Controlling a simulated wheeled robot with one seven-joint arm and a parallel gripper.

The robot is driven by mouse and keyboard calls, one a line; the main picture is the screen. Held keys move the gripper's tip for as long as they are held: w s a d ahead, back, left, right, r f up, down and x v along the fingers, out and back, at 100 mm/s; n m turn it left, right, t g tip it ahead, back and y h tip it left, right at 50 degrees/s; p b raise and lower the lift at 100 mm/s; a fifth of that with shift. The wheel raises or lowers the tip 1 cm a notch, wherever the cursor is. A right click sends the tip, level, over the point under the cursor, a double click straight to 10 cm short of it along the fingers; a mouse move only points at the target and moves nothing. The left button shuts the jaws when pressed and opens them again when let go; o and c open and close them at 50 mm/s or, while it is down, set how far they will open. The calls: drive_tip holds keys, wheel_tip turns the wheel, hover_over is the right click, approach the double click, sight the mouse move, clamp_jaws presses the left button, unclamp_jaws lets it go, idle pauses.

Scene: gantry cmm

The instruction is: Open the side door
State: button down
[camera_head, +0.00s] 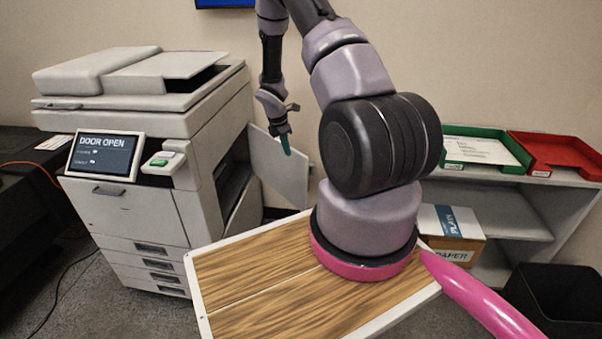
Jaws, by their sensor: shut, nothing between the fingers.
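A white office copier (140,170) stands at the left. Its screen (104,155) reads "DOOR OPEN". The side door (279,166), a light flat panel, stands swung out from the copier's right side, and a dark opening (232,185) shows there. A lower slanted panel (245,212) leans out below the opening. My gripper (287,148) is shut and empty, pointing down, with teal fingertips in front of the door's upper part in the picture. I cannot tell whether the fingertips touch the door.
My wooden-topped base fills the lower middle. At the right, a shelf (505,215) carries a green tray (455,158) and a red tray (560,160), with a paper box (452,235) below. A black bin (553,295) stands at lower right. A dark table (25,190) is at far left.

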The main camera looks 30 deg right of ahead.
sight(301, 171)
drive_tip(key=shift+n, duration=0.5)
drive_tip(key=shift+d+r+x, duration=0.15)
drive_tip(key=shift+d+x, duration=0.4)
drive_tip(key=shift+x, duration=1.8)
drive_tip(key=shift+d+r+x, duration=0.1)
drive_tip(key=shift+d+x, duration=0.45)
drive_tip(key=shift+x, duration=1.8)
drive_tip(key=shift+d+r+x, duration=0.15)
drive_tip(key=shift+d+x, duration=0.4)
drive_tip(key=shift+x, duration=1.85)
drive_tip(key=shift+d, duration=0.1)
